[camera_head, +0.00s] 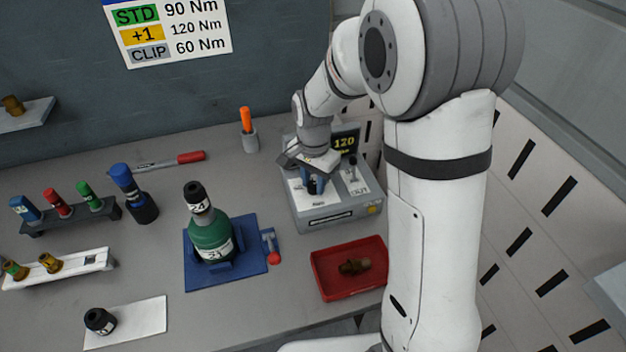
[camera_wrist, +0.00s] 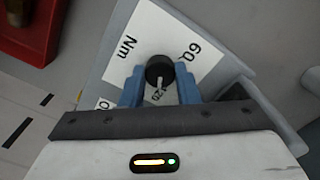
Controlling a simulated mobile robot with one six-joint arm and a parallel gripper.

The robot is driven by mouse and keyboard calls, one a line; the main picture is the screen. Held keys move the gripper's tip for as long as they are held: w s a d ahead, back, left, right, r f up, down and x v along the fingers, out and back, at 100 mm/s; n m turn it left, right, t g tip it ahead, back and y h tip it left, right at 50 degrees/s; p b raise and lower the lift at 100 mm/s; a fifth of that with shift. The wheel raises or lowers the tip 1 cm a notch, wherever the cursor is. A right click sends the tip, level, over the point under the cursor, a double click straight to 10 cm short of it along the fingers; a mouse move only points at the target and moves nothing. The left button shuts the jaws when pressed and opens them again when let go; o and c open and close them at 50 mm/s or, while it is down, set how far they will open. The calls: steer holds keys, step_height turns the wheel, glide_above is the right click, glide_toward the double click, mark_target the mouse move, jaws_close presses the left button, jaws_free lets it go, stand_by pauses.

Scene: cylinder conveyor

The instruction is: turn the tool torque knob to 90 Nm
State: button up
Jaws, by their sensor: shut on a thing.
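The torque knob (camera_wrist: 160,70) is a black round knob with a white pointer line, on the sloped white face of the grey controller box (camera_head: 335,211). In the wrist view the pointer lies towards the "120" mark, partly between the fingers, and "60" and "Nm" print shows around it. The controller's dark display (camera_head: 345,141) reads 120 in yellow. My gripper (camera_wrist: 160,85) has its blue fingers shut on the knob, one on each side. In the head view my gripper (camera_head: 315,184) is over the box's left part. The 90 mark is not readable.
A small lever (camera_head: 353,168) stands on the box's right side. A red tray (camera_head: 320,262) with a brass part lies in front. A green tool (camera_head: 210,238) stands on a blue mat to the left. A cup (camera_head: 249,140) with an orange-handled tool is behind. The sign reads STD 90 Nm.

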steer(key=shift+c, duration=1.3)
steer(key=shift+n, duration=0.5)
steer(key=n+b, duration=0.1)
steer(key=n, duration=0.2)
steer(key=shift+n+b, duration=0.3)
steer(key=shift+b, duration=0.05)
steer(key=n+b, duration=0.1)
steer(key=n, duration=0.2)
steer(key=shift+n, duration=0.3)
steer(key=shift+r+n+b, duration=0.1)
steer(key=shift+n+b, duration=0.25)
steer(key=shift+n, duration=1.45)
steer(key=o, duration=1)
steer(key=shift+c, duration=0.2)
